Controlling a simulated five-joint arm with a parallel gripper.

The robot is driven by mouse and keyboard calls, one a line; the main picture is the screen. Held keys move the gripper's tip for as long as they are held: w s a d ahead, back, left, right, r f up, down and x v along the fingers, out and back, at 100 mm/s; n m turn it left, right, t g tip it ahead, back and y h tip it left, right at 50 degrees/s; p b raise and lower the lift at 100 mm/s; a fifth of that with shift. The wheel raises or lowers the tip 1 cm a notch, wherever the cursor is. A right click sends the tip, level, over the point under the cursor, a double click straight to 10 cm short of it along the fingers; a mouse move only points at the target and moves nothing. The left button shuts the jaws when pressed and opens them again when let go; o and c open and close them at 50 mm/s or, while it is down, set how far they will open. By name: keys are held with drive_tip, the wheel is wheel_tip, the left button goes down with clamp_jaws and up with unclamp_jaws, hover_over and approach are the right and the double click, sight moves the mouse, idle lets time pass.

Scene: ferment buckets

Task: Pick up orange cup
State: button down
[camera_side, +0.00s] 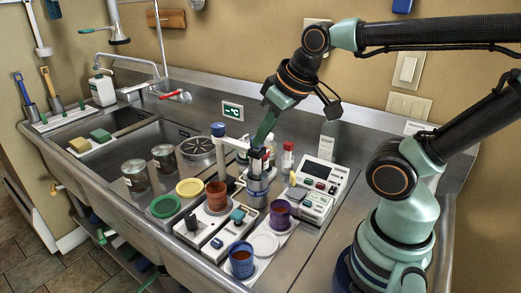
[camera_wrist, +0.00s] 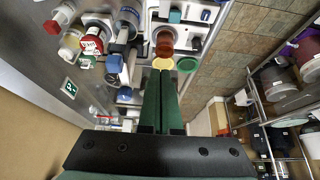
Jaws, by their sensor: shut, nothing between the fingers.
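The orange cup (camera_side: 216,196) stands upright on a white tray near the sink's front edge in the side view. It also shows in the wrist view (camera_wrist: 165,38), just beyond my fingertips. My gripper (camera_side: 259,144) is high, pointing down, to the right of and above the orange cup and apart from it. In the wrist view my green fingers (camera_wrist: 161,76) lie together with nothing between them.
A purple cup (camera_side: 280,212) and a blue cup (camera_side: 242,260) stand nearby. A metal cylinder (camera_side: 257,188) and a blue-topped post (camera_side: 218,130) rise beside the orange cup. Yellow (camera_side: 190,187) and green (camera_side: 164,206) lids lie to its left. A white device (camera_side: 314,190) stands right.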

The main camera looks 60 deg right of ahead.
drive_tip(key=shift+c, duration=0.4)
unclamp_jaws()
drive_tip(key=m+g, duration=0.6)
drive_tip(key=m, duration=0.9)
hover_over(216, 190)
drive_tip(key=s+a, duration=0.2)
wheel_tip(216, 190, down, 14)
drive_tip(key=shift+w+d+f, duration=0.1)
drive_tip(key=shift+d+f, duration=0.05)
drive_tip(key=shift+f, duration=1.2)
drive_tip(key=shift+w+d+f, duration=0.1)
drive_tip(key=shift+f, duration=1.2)
